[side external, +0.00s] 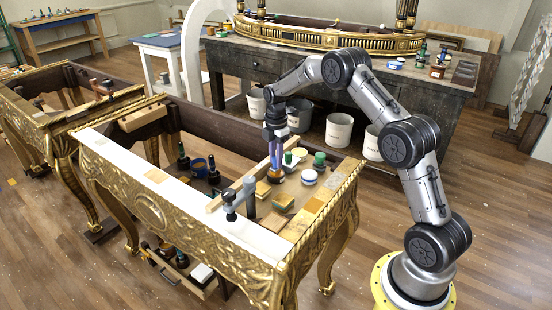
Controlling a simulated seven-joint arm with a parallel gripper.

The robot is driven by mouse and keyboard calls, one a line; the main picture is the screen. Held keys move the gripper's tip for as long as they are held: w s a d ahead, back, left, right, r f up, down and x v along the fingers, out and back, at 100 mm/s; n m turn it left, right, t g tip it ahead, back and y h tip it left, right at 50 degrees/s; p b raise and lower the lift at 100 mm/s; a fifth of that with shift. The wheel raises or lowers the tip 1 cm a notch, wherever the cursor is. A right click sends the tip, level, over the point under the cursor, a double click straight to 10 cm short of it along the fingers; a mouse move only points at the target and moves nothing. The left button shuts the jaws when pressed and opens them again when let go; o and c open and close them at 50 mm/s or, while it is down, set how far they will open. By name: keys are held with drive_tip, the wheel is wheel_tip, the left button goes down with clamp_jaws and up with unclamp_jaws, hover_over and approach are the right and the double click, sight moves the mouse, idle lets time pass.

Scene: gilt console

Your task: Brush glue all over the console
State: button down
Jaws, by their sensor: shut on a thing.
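The gilt console (150,205) stands in the middle, with carved gold rails and legs and an open wooden frame. A bare white strip (195,208) runs along its front top rail. My gripper (275,166) points straight down over the right part of the console. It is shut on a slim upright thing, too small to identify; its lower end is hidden. A small amber jar (275,178) is directly below the fingertips; I cannot tell whether they touch. No brush can be made out clearly.
A grey clamp (232,203) stands up near the gripper. A second gilt console (40,120) is left. A dark workbench (240,68) stands behind, with white buckets (339,131) below.

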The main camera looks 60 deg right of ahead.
idle(0.3)
drive_tip(key=shift+r, duration=3.5)
drive_tip(key=shift+f, duration=0.25)
drive_tip(key=s+a+r, duration=0.1)
drive_tip(key=s+a, duration=1.2)
drive_tip(key=a, duration=0.2)
drive_tip(key=shift+s+a+r, duration=0.15)
drive_tip(key=shift+a+r, duration=0.05)
